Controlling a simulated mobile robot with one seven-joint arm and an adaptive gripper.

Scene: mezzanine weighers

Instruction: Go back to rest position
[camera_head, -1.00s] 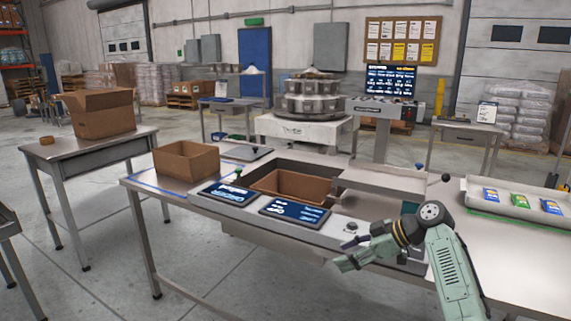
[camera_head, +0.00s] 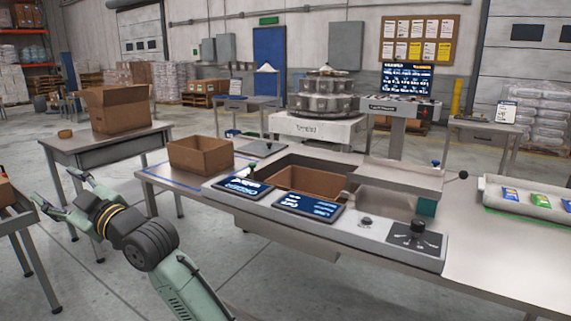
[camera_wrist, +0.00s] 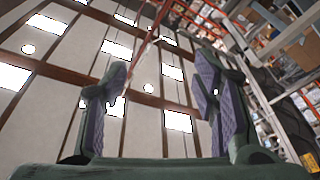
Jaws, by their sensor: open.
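My gripper (camera_head: 62,194) is at the left of the head view, over the floor between the main workbench and the table at the far left edge. Its two fingers are spread apart and nothing is between them. In the wrist view my gripper (camera_wrist: 160,92) shows two purple-padded fingers wide apart, with the ceiling and its lights behind them. It touches nothing that I can see.
The steel workbench (camera_head: 480,262) fills the right side, with an open carton (camera_head: 200,157) on its left end and screens along its front. A table with a larger carton (camera_head: 117,110) stands behind my gripper. A tray (camera_head: 546,205) with colored packets is at far right.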

